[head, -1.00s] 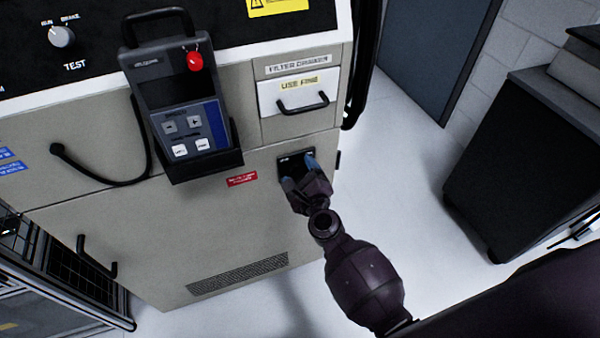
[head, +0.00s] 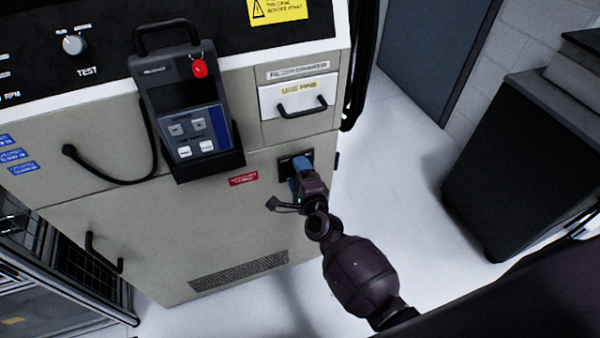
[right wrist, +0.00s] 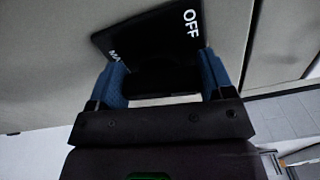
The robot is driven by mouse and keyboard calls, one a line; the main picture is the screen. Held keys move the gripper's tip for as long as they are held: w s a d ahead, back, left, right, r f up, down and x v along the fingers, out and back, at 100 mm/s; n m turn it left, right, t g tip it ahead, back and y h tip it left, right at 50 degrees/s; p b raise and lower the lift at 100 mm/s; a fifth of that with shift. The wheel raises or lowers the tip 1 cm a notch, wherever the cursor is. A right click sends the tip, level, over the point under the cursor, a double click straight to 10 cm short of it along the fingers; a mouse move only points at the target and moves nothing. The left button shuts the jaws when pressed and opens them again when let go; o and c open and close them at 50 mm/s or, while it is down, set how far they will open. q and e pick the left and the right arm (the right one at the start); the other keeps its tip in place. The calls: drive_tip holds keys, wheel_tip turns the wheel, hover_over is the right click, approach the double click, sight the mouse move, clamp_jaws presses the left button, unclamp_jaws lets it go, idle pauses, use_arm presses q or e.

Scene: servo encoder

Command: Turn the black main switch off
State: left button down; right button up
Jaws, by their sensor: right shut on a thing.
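The black main switch's square plate (head: 284,168) sits on the beige cabinet front, below the filter drawer. My right gripper (head: 302,165) is at it, its blue fingers in front of the plate. In the right wrist view the plate (right wrist: 145,38) shows white lettering "OFF" and a partly hidden word starting "MA". The black switch knob (right wrist: 163,82) lies between the two blue fingers of my right gripper (right wrist: 163,74), which is shut on it. The knob's exact pointing is hard to tell. My left gripper is not in view.
A handheld control pendant (head: 190,105) with a red button hangs in a holder left of the switch. The filter drawer handle (head: 302,107) juts out above. A dark cabinet (head: 515,160) stands at right, with clear white floor (head: 410,190) between.

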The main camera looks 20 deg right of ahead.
drive_tip(key=shift+r+n+p, duration=0.1)
drive_tip(key=shift+n+p, duration=0.2)
drive_tip(key=shift+n, duration=0.6)
drive_tip(key=n+p, duration=0.1)
drive_tip(key=n, duration=0.2)
drive_tip(key=shift+n, duration=0.4)
drive_tip(key=shift+n+p, duration=0.4)
drive_tip(key=shift+n, duration=0.8)
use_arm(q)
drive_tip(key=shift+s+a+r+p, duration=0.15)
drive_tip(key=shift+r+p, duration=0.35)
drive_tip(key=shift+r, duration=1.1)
use_arm(e)
drive_tip(key=shift+f+n, duration=0.3)
drive_tip(key=shift+n, duration=1.1)
drive_tip(key=o, duration=0.9)
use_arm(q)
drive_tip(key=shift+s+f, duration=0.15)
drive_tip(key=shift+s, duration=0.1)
